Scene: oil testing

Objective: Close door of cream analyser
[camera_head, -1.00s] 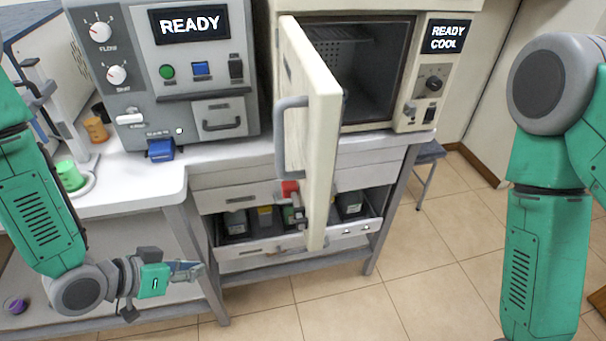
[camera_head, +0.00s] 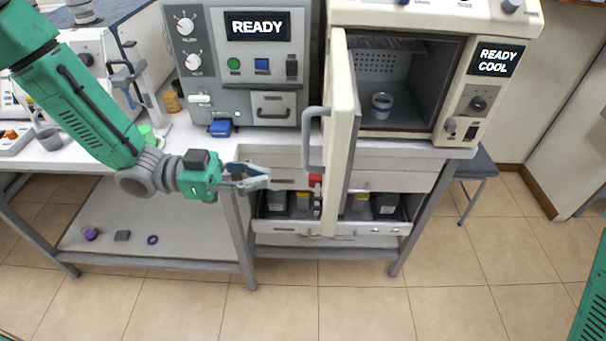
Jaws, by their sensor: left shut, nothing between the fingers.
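The cream analyser (camera_head: 456,108) stands on the right end of the bench, with a "READY COOL" display. Its door (camera_head: 341,140) is wide open, swung out toward me, with a grey handle (camera_head: 308,140) on its left face. A small cup with a blue band (camera_head: 381,106) stands inside the chamber. My left gripper (camera_head: 262,177) is shut and empty, in front of the bench, left of the door and a little below the handle. It looks apart from the door. My right gripper is out of view.
A grey analyser (camera_head: 245,60) with a "READY" display stands left of the cream one. An open drawer (camera_head: 285,226) with several bottles sits below the door. A stool (camera_head: 476,165) is at the right. The floor (camera_head: 330,290) in front is clear.

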